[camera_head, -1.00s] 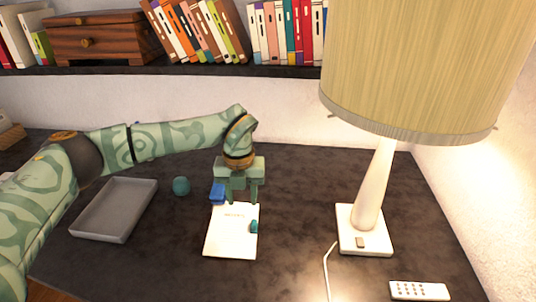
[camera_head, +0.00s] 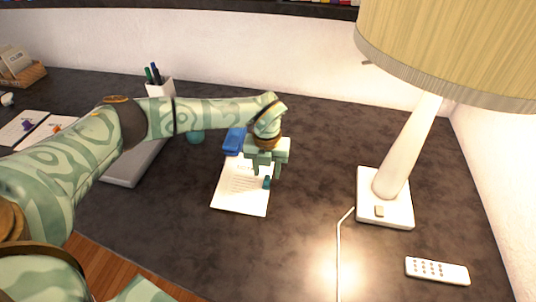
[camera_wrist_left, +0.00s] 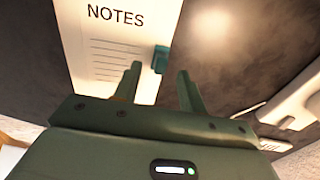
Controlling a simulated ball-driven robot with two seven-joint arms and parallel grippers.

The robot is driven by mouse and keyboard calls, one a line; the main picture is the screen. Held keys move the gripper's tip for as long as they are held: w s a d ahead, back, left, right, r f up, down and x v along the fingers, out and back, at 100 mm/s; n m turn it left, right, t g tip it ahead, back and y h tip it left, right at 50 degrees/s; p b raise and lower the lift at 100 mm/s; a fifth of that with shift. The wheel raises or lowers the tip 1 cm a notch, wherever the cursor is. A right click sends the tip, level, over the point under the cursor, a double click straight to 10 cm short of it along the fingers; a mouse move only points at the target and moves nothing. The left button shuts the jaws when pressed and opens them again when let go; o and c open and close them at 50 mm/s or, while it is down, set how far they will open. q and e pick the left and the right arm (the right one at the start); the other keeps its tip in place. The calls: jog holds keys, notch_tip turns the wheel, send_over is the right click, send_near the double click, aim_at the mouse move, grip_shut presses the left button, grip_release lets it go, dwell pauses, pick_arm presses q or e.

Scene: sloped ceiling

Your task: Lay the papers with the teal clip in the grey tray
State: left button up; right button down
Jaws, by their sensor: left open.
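The papers (camera_head: 240,196) lie flat on the dark desk, with a teal clip (camera_head: 267,183) on their right edge. In the left wrist view the papers (camera_wrist_left: 92,62) read "NOTES", and the teal clip (camera_wrist_left: 161,59) sits on their edge. My left gripper (camera_head: 264,176) is open, just above the papers' right side. In the left wrist view its fingers (camera_wrist_left: 158,84) stand apart, with the clip beyond and between their tips. The grey tray (camera_head: 130,168) is left of the papers, partly hidden behind my left arm. My right gripper is not in view.
A blue object (camera_head: 235,140) lies just behind the papers, near the gripper. A teal ball (camera_head: 195,137) is near the tray. A lamp (camera_head: 385,197) with its cord stands right, and a white remote (camera_head: 437,270) lies front right. A pen cup (camera_head: 160,88) stands behind my arm.

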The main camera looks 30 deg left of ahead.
aim_at(266, 180)
pick_arm(q)
jog(key=shift+f+b, duration=0.3)
jog(key=shift+f, duration=1.3)
grip_shut()
jog(key=shift+s+d+r+p, duration=0.15)
jog(key=shift+s+d+p, duration=0.05)
jog(key=shift+s+p, duration=0.4)
jog(key=shift+s+d+p, duration=0.3)
jog(key=shift+s+p, duration=0.55)
jog(key=shift+s+d+p, duration=0.35)
jog(key=shift+s+p, duration=0.45)
jog(key=shift+p, duration=0.1)
jog(key=shift+s+d+p, duration=0.3)
jog(key=shift+s+p, duration=0.55)
jog(key=shift+s+d, duration=0.1)
jog(key=shift+s, duration=0.15)
